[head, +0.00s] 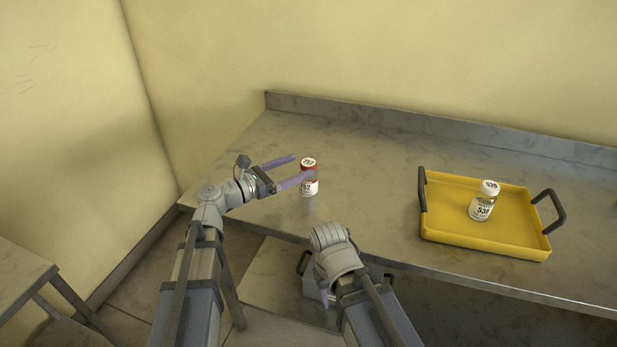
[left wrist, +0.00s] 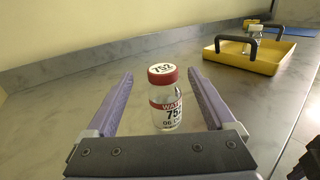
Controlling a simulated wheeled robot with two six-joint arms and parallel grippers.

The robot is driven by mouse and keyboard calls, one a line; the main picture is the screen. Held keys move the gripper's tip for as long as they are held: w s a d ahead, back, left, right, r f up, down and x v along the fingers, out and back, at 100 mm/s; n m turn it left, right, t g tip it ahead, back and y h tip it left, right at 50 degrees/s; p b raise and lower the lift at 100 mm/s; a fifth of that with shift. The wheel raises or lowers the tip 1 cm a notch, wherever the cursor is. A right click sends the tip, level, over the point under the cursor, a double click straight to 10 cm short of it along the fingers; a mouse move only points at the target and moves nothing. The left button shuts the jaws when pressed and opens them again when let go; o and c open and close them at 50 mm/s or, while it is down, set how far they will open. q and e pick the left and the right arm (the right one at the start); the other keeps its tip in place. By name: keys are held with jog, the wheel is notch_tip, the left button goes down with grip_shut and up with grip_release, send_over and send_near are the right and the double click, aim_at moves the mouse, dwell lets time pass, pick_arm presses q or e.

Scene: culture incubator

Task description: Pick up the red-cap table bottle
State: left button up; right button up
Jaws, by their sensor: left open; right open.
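The red-cap bottle (head: 309,186) stands upright on the grey table near its left end. In the left wrist view the bottle (left wrist: 166,104) has a red cap with a white top reading 752 and a label. My left gripper (head: 296,169) is open, and its purple fingers point toward the bottle. In the left wrist view the bottle shows between the two fingers, near their tips, with a gap on both sides. One finger covers part of the bottle in the head view. My right gripper (head: 325,292) hangs low in front of the table edge, its fingers mostly hidden by my wrist.
A yellow tray (head: 440,239) with two dark handles sits on the table to the right. A white-capped bottle (head: 483,203) stands in it. A low raised edge (head: 400,125) runs along the table's back. The table between red-cap bottle and tray is clear.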

aim_at(315, 162)
pick_arm(q)
jog(key=shift+f+b+x, duration=0.2)
jog(key=shift+x, duration=1.55)
jog(key=shift+f+b+x, duration=0.15)
jog(key=shift+f+x, duration=0.05)
jog(key=shift+x, duration=1.6)
jog(key=shift+s, duration=0.15)
jog(key=shift+c, duration=0.3)
grip_shut()
